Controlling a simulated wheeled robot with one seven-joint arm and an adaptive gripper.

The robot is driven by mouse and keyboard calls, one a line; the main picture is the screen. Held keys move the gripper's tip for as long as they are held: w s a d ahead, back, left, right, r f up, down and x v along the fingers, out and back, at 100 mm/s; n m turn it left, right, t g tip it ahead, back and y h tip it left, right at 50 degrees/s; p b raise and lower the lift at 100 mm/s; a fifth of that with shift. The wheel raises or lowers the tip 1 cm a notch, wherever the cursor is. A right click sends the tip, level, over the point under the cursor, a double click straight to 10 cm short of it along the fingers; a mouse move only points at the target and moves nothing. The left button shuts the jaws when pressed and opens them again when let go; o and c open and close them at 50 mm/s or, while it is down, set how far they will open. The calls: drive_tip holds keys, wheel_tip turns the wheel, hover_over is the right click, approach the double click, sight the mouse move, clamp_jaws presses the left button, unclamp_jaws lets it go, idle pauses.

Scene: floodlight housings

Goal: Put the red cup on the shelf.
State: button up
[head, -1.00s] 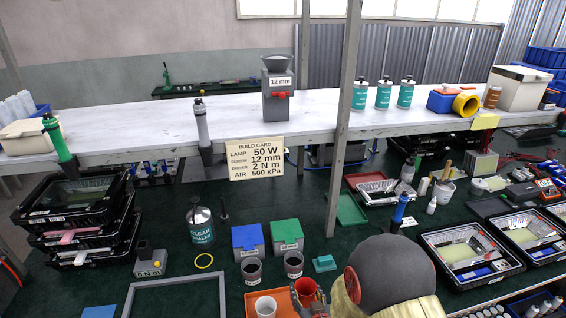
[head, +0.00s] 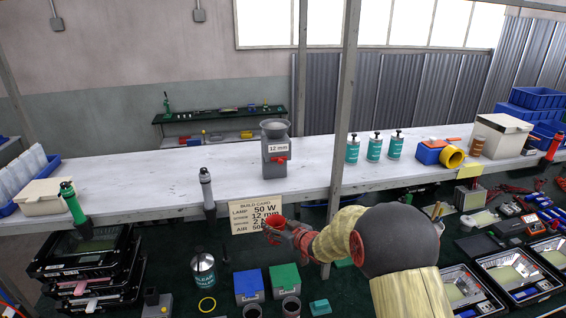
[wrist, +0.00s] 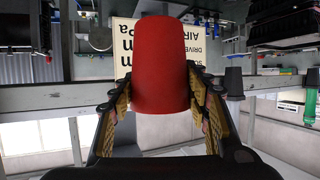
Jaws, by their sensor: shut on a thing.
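The red cup (wrist: 160,65) fills the middle of the wrist view, held between the two finger pads of my gripper (wrist: 163,105). In the head view the red cup (head: 274,227) is small, in front of the build card and below the front edge of the shelf. My gripper (head: 290,236) is shut on it from the right. The shelf (head: 240,168) is the long white board across the picture. My arm hides part of the bench to the right.
A grey 12 mm dispenser (head: 275,150) stands mid-shelf, left of a grey post (head: 344,120). Several teal-labelled bottles (head: 374,148) stand right of the post. The shelf left of the dispenser is clear. Grey (head: 207,190) and green (head: 72,202) tools hang at the front edge.

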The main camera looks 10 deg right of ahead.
drive_tip(key=w+d+r+p, duration=0.2)
drive_tip(key=w+r+p, duration=0.1)
drive_tip(key=r, duration=0.4)
drive_tip(key=w+d+r+p, duration=0.2)
drive_tip(key=w+r+p, duration=0.2)
drive_tip(key=r, duration=0.4)
drive_tip(key=shift+r, duration=0.3)
drive_tip(key=shift+d, duration=0.1)
drive_tip(key=shift+p, duration=0.6)
drive_tip(key=p, duration=0.4)
approach(271, 166)
drive_tip(key=shift+w+a+f, duration=0.35)
drive_tip(key=shift+w+f, duration=0.2)
drive_tip(key=shift+f, duration=0.1)
drive_tip(key=shift+w+a+f, duration=0.4)
drive_tip(key=shift+w+f, duration=0.1)
drive_tip(key=shift+f, duration=0.1)
drive_tip(key=shift+w+f, duration=0.15)
drive_tip(key=shift+w, duration=1)
drive_tip(key=shift+w+r+n, duration=0.2)
drive_tip(key=shift+r+n, duration=0.1)
drive_tip(key=shift+r, duration=0.2)
drive_tip(key=shift+f, duration=0.15)
